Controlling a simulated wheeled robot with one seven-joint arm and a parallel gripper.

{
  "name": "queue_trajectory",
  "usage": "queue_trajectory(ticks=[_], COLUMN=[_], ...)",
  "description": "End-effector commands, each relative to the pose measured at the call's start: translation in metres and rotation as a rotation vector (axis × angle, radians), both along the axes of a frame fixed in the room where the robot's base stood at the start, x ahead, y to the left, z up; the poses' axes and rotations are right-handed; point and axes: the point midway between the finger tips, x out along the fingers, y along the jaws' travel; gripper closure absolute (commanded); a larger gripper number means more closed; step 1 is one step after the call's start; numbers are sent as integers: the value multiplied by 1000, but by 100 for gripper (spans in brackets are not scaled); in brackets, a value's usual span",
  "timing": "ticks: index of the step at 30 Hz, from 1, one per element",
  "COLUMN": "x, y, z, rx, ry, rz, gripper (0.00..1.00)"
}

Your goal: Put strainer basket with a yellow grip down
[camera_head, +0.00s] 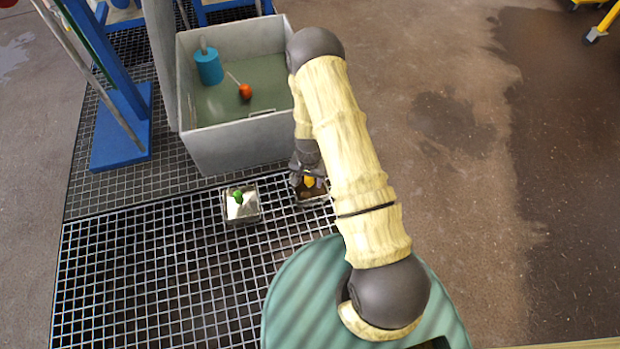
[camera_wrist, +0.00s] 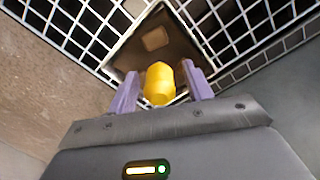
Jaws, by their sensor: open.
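The strainer basket with a yellow grip (camera_head: 313,196) stands on the black floor grating, partly hidden by my arm and gripper in the head view. In the wrist view I look down on the basket (camera_wrist: 178,45), which is dark inside with a small tan piece in it. Its yellow grip (camera_wrist: 159,84) lies between my two purple fingers. My gripper (camera_wrist: 160,82) is open around the grip, with a narrow gap showing on the sides. In the head view my gripper (camera_head: 308,178) is low over the basket.
A second basket (camera_head: 240,207) with a green grip and white contents stands to the left on the grating (camera_head: 150,270). A grey tank (camera_head: 235,145) behind holds liquid, a blue cylinder (camera_head: 208,66) and an orange float (camera_head: 245,91). A blue stand (camera_head: 122,125) is at left.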

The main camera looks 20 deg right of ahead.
Motion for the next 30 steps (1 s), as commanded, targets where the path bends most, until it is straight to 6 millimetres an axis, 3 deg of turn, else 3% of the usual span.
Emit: queue_trajectory(ticks=[8, 30], x=[1, 0], y=[0, 0], z=[15, 119], rx=[0, 0], ry=[-1, 0], rz=[1, 0], gripper=[49, 49])
